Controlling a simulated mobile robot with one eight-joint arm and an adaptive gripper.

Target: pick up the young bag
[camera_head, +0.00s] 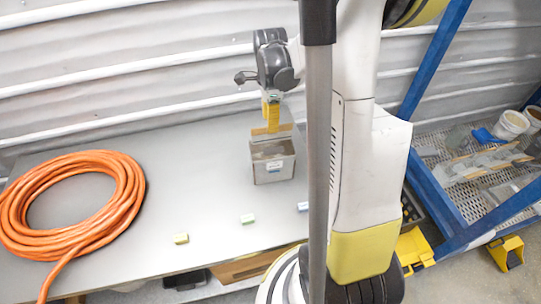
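An open-topped grey-tan box (272,168) with a small pale blue label stands on the grey table. A yellow-tan piece (272,132) shows at its back rim; I cannot tell whether it is a bag or part of the box. My gripper (271,118) points down directly above it, its yellow end touching or very close to it. The fingertips are too small to show whether they are open or shut. No bag can be made out for certain as the young bag.
An orange coiled hose (130,190) lies on the table's left. A blue-framed mesh rack (440,200) with clear plastic items and white tubs (511,124) stands at right.

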